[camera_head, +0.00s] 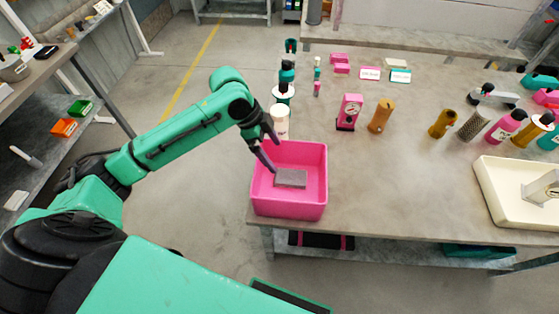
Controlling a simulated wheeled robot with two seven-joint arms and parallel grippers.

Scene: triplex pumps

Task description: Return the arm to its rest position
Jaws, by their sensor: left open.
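My left arm comes in from the left, green with black joints. My left gripper (270,152) is open, with its dark fingers pointing down over the left rear part of a pink bin (307,205). One fingertip reaches to about the bin's rim; I cannot tell whether it touches. A flat grey block (291,178) lies inside the bin, just beside and below the fingers, apart from them as far as I can see. My right gripper is not in view.
The bin stands at the left front corner of a grey table (400,180). A white cylinder (280,120) stands close behind the gripper. Bottles, a pink pump part (349,111) and brown cylinders (381,115) stand farther back. A white tray (490,205) is at right. Shelving (60,130) stands at left.

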